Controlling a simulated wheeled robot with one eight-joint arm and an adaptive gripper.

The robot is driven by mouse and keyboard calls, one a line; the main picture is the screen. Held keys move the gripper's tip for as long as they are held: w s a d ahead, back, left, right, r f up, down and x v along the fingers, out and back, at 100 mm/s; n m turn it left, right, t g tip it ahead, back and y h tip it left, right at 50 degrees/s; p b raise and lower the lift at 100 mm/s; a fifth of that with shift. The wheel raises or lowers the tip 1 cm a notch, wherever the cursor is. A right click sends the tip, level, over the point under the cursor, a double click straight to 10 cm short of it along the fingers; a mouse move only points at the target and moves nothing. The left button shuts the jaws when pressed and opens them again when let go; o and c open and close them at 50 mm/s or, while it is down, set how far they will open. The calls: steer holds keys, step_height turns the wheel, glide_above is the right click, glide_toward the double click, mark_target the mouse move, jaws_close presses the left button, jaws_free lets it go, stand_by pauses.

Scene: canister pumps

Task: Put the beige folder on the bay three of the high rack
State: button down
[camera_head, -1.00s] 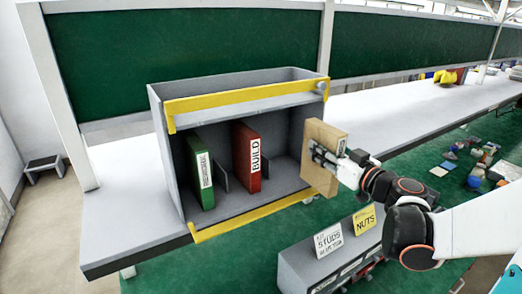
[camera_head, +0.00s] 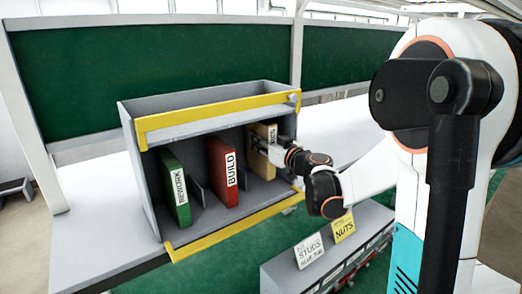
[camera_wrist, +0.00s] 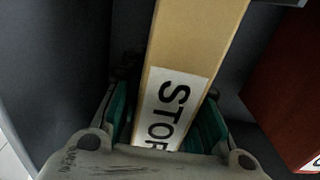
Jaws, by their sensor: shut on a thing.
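The beige folder (camera_head: 262,150) stands upright inside the right-hand compartment of the grey high rack (camera_head: 130,118), its labelled spine facing out. My gripper (camera_head: 257,146) is shut on the spine and reaches into the rack from the right. In the wrist view the beige folder (camera_wrist: 190,45) sits between the green finger pads, with a white label reading "STOR" and the rest hidden. A green folder labelled REWORK (camera_head: 174,190) stands in the left compartment. A red folder labelled BUILD (camera_head: 222,172) stands in the middle one; it also shows in the wrist view (camera_wrist: 290,85).
Yellow bars (camera_head: 215,112) run along the rack's upper and lower front edges. Low dividers stand between the compartments. The rack sits on a light bench (camera_head: 85,220). Signs reading STUDS (camera_head: 309,250) and NUTS (camera_head: 343,226) stand on a grey unit in front.

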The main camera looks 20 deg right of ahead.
steer(key=shift+f+b, duration=1)
steer(key=shift+f, duration=0.8)
steer(key=shift+f, duration=0.15)
steer(key=c, duration=1.2)
jaws_free()
steer(key=shift+r, duration=0.2)
steer(key=s+d, duration=0.2)
steer(key=s, duration=0.9)
steer(key=shift+s+d, duration=0.15)
steer(key=shift+s, duration=0.25)
